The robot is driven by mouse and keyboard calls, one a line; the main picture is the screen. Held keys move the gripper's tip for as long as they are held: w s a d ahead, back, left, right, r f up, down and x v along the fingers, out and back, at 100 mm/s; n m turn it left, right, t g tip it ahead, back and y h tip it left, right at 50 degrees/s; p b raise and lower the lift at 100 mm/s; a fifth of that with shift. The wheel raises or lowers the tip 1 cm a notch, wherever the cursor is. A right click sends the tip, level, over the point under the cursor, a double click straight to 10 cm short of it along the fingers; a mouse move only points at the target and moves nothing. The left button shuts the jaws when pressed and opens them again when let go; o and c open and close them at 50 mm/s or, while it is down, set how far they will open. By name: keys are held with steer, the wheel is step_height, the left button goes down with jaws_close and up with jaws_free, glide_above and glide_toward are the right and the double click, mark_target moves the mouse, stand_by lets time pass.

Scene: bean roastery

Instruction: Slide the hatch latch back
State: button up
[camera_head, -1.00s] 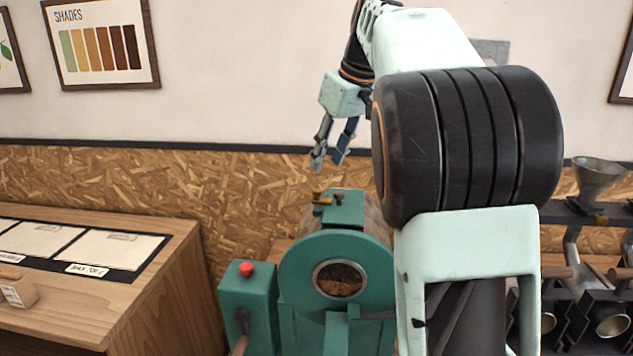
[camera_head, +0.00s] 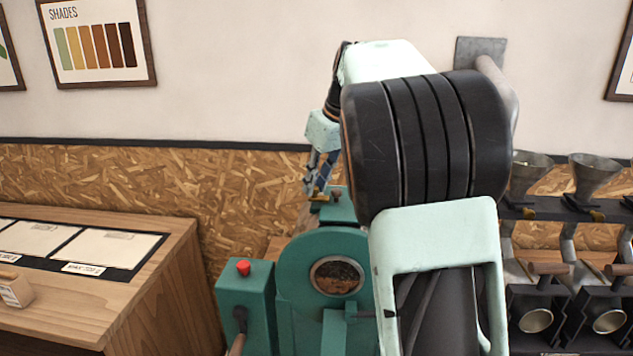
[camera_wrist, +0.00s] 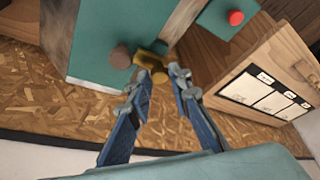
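The hatch latch is a small brass piece (camera_head: 319,195) on top of the green roaster (camera_head: 296,262). In the wrist view the brass latch (camera_wrist: 153,62) lies just beyond and between my fingertips, with a dark round knob (camera_wrist: 121,57) beside it. My gripper (camera_head: 311,186) is just above the latch, pointing down, partly hidden behind my own arm in the head view. In the wrist view my gripper (camera_wrist: 157,80) has its two blue-padded fingers spread apart, with nothing clearly held. Whether a fingertip touches the latch I cannot tell.
A red button (camera_head: 243,268) sits on the green box left of the drum. A wooden table (camera_head: 170,250) with labelled sheets stands at left. Metal funnels (camera_head: 594,172) and dark hoppers stand at right. The wall behind is close.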

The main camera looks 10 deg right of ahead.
jaws_close()
steer(key=shift+w+a+r+p, duration=0.1)
steer(key=shift+w+a+p, duration=0.15)
steer(key=shift+a, duration=0.4)
steer(key=shift+w+a+p, duration=0.2)
steer(key=shift+a, duration=0.4)
steer(key=o, duration=0.5)
jaws_free()
steer(key=shift+o, duration=0.2)
steer(key=v, duration=1.2)
